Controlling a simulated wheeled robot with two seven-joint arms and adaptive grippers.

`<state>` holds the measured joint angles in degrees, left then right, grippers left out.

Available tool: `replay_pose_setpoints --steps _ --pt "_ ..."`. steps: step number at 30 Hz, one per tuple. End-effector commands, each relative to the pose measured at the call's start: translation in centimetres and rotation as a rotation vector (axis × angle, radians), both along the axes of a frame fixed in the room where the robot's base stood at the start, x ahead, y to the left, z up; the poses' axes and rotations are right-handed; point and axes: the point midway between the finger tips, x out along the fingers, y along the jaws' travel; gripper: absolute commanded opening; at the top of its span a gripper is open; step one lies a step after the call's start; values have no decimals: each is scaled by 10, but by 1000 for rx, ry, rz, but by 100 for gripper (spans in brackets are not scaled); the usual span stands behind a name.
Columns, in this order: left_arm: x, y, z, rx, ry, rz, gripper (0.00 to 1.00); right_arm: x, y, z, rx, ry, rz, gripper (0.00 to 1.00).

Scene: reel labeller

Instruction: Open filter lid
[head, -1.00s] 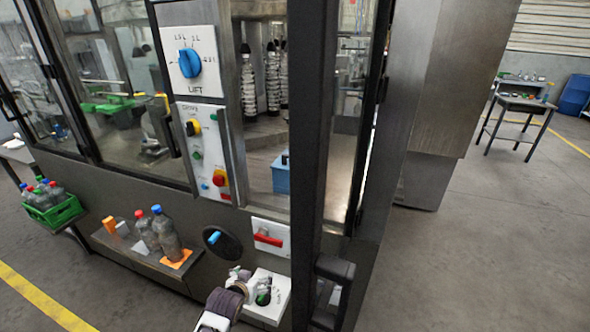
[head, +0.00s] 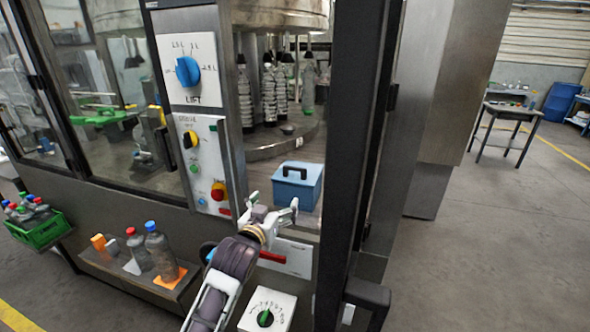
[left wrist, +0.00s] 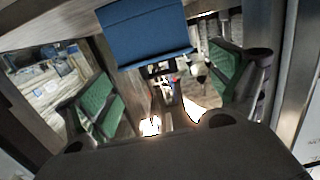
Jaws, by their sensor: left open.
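A blue box (head: 300,190) stands inside the machine's open bay. Its lid (head: 297,173) carries a dark handle on top and looks closed. My left gripper (head: 274,207) is open and empty, just in front of the box and a little below its lid. In the left wrist view, a blue part of the box (left wrist: 145,32) fills the top middle, beyond the open green-padded fingers (left wrist: 163,88). I cannot tell from these views whether a finger touches it. My right gripper is not in view.
A dark door frame post (head: 350,150) stands close to the right of the box. The control panel (head: 205,160) with knobs is to the left. A dial plate (head: 267,312) and a red handle (head: 271,258) lie below. Bottles (head: 160,250) stand on a side shelf.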

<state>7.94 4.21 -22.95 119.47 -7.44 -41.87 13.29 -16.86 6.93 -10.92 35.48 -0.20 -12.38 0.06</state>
Motion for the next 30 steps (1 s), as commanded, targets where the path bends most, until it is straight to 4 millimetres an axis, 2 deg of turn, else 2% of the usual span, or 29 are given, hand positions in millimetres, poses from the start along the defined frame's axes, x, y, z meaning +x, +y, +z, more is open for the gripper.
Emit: replay_pose_setpoints --steps 1,3,7,21,30 --pt "1 -4 15 -7 -32 -8 93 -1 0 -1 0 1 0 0" --pt "1 -9 30 -16 -66 -16 93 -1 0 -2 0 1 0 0" --pt "1 -13 43 -26 -95 -25 93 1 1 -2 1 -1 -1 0" --pt "3 -14 45 -26 -98 -25 93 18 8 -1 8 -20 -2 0" --pt "18 -19 45 -27 -99 -25 93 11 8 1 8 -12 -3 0"
